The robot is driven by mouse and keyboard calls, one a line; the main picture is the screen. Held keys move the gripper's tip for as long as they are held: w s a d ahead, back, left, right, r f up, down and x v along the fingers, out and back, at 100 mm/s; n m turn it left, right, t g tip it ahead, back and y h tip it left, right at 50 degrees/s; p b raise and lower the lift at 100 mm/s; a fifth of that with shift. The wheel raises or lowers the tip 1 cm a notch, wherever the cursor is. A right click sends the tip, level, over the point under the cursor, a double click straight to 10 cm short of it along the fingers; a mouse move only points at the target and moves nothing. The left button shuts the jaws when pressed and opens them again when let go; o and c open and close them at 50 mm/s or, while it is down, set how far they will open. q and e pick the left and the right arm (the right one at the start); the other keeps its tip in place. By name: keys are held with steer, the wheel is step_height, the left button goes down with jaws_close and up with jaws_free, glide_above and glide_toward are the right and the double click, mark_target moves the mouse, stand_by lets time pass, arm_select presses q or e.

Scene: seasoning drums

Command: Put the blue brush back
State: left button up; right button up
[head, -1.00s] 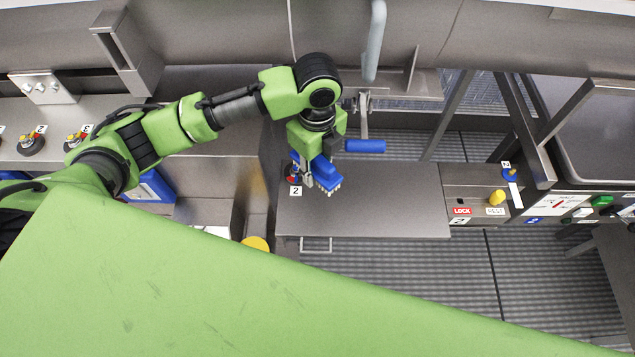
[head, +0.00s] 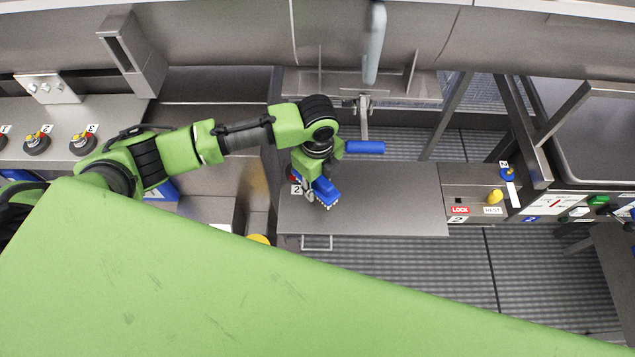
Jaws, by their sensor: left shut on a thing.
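The blue brush (head: 324,193) with pale bristles is in my left gripper (head: 311,188), above or at the left part of the grey metal shelf (head: 390,205). The gripper is shut on the brush, and its bristles face down and to the right. I cannot tell whether the bristles touch the shelf. The gripper partly hides the brush. My right gripper is not in view.
A blue handle (head: 365,147) sticks out just right of my left wrist. A panel with a yellow knob (head: 495,196) is at the shelf's right end. A label "2" (head: 296,190) is beside the gripper. The shelf's middle is clear.

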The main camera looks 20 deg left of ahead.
arm_select(q)
steer(key=shift+f, duration=0.2)
steer(key=o, duration=1.2)
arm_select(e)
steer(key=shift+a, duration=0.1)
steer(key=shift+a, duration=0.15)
arm_select(q)
steer(key=shift+r, duration=0.65)
step_height(320, 180, up, 11)
steer(key=b, duration=0.3)
steer(key=shift+f, duration=0.15)
steer(key=shift+r, duration=0.45)
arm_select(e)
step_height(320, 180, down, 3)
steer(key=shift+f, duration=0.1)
